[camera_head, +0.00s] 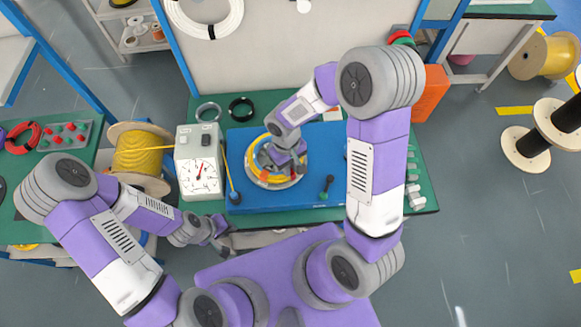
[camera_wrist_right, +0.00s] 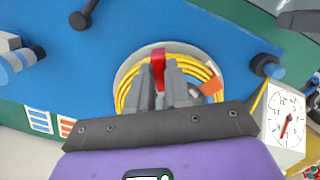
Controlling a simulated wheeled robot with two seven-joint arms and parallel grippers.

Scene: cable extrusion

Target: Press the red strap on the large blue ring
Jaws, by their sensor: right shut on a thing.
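The red strap (camera_wrist_right: 158,65) stands upright between the fingers of my right gripper (camera_wrist_right: 166,80), which is shut on it. The gripper is over a coil of yellow cable (camera_wrist_right: 206,71) in a pale round dish. In the head view my right gripper (camera_head: 277,162) covers part of the coil (camera_head: 298,171). I cannot make out a large blue ring; the middle of the coil is hidden by the gripper. An orange tab (camera_wrist_right: 212,87) lies at the coil's edge. My left gripper (camera_head: 222,240) is off the front edge of the table, apart from the coil; its fingers are unclear.
The dish sits on a blue board (camera_head: 240,135) on a green table (camera_head: 425,190). A white gauge box (camera_head: 198,150) and a yellow cable spool (camera_head: 142,157) stand left. A dark-handled knob (camera_head: 326,188) is right of the coil. Black (camera_head: 241,108) and grey (camera_head: 208,112) rings lie behind.

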